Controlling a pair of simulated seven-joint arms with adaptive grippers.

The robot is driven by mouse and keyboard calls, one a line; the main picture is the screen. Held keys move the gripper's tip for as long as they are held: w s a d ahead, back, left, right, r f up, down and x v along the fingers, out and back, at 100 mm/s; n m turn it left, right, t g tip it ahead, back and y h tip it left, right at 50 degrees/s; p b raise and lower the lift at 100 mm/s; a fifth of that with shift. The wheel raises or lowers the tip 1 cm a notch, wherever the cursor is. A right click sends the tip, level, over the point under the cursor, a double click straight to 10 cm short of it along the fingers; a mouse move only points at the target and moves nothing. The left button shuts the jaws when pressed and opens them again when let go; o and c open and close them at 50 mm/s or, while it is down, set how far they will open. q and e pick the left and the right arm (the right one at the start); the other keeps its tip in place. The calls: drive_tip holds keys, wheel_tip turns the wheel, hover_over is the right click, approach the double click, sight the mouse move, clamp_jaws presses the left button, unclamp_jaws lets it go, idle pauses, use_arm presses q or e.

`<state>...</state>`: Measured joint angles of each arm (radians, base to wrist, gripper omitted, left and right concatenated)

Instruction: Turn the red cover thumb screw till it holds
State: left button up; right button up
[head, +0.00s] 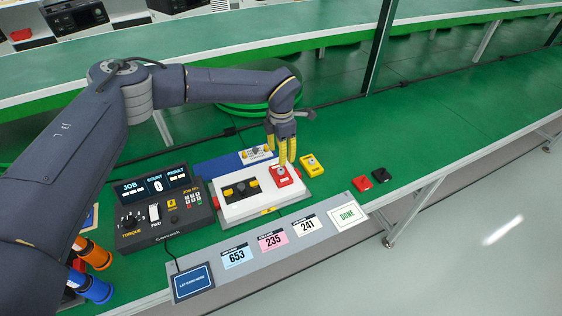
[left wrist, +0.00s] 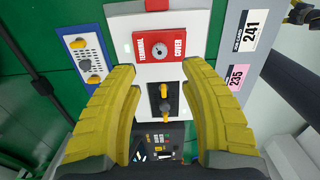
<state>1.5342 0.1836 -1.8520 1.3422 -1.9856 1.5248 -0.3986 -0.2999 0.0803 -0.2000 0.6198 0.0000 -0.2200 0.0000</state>
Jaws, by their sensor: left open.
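The red cover (head: 284,177) sits on the right part of the white fixture (head: 262,202). In the left wrist view the red cover (left wrist: 173,40) is labelled "TERMINAL COVER" and carries a round grey thumb screw (left wrist: 160,51). My left gripper (head: 287,160) reaches down over the red cover with its yellow fingers. In the left wrist view my left gripper (left wrist: 161,70) is open, with its fingertips on either side of the cover's near edge and nothing between them. Whether the fingers touch the cover, I cannot tell.
A black block with yellow knobs (head: 240,190) is beside the red cover. A blue plate (head: 226,165) lies behind the fixture. A yellow part (head: 312,165), a red part (head: 361,184) and a black part (head: 381,175) lie to the right. A control box (head: 165,210) stands left. The green surface further right is clear.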

use_arm(q)
drive_tip(key=shift+r, duration=1.9)
